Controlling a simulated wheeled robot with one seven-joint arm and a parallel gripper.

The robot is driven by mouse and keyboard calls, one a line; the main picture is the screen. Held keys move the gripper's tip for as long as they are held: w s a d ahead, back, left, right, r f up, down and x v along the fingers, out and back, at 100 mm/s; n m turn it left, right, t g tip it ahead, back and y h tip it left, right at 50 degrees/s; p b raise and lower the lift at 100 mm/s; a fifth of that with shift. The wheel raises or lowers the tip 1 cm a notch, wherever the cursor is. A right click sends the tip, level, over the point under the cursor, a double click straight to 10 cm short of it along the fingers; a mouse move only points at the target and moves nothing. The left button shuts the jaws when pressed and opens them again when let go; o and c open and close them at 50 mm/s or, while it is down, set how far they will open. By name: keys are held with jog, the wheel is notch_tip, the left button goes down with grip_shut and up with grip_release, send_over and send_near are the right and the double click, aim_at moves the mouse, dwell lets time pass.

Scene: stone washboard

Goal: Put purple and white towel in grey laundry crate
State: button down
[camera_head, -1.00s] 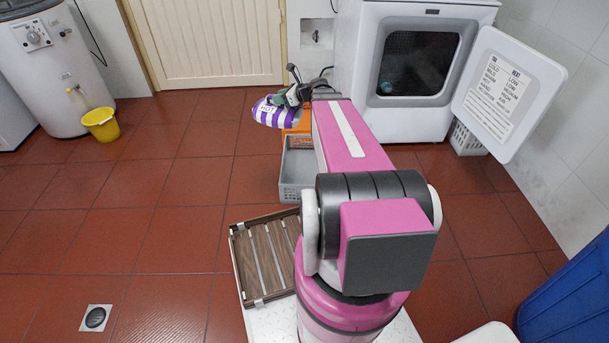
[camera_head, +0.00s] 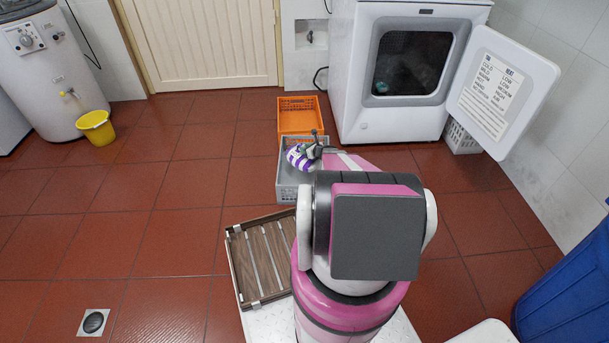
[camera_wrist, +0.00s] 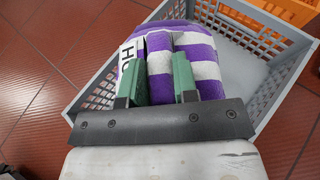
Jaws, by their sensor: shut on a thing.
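The purple and white striped towel (camera_wrist: 215,62) is between the green fingers of my gripper (camera_wrist: 158,78), which is shut on it. In the wrist view the towel is over the open top of the grey laundry crate (camera_wrist: 98,92), with crate walls on both sides of it. In the head view the towel (camera_head: 298,158) shows at the crate's upper left part, and my gripper (camera_head: 310,153) is beside it. The grey crate (camera_head: 287,185) stands on the floor, partly hidden by my arm. I cannot tell whether the towel touches the crate floor.
An orange crate (camera_head: 298,118) stands just behind the grey crate. A white machine (camera_head: 400,75) with its door (camera_head: 503,90) open is at the right back. A yellow bucket (camera_head: 97,128) is at the left. The tiled floor left of the crates is clear.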

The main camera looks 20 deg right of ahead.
jog(key=shift+d+f, duration=0.2)
jog(key=shift+f, duration=0.75)
notch_tip(320, 180, down, 9)
jog(key=shift+f, duration=0.35)
jog(key=shift+f, duration=0.25)
jog(key=c, duration=0.9)
grip_release()
jog(key=shift+r, duration=0.1)
